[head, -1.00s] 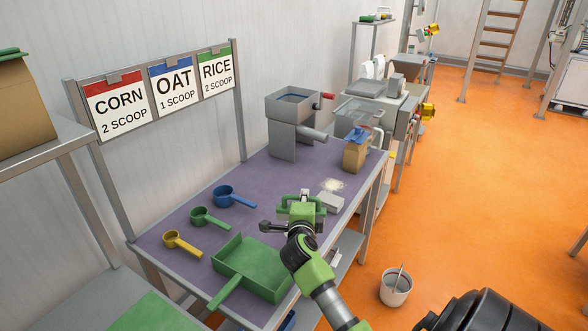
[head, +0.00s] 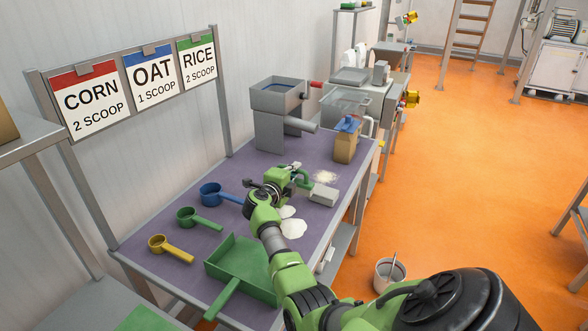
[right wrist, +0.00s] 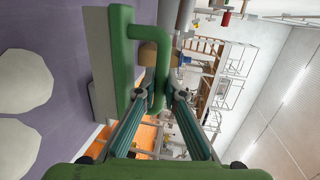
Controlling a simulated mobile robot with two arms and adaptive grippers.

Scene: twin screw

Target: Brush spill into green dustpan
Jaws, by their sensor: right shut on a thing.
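The green dustpan (head: 238,262) lies on the purple table near its front end, its handle pointing toward me. Pale flat spill patches (head: 292,228) lie between it and my right gripper; two show in the right wrist view (right wrist: 24,78). My right gripper (head: 290,180) is shut on the handle of a green brush (head: 304,178), beyond the pale patches. In the right wrist view, the brush (right wrist: 122,60) has a pale face toward the table; whether it touches the table I cannot tell. My left gripper is not in view.
A grey block (head: 322,196) sits right of the brush. Blue (head: 212,193), green (head: 187,216) and yellow (head: 158,243) scoops line the left side. A grey machine (head: 282,110) and a brown bag (head: 346,142) stand at the back. A bucket (head: 389,276) is on the floor.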

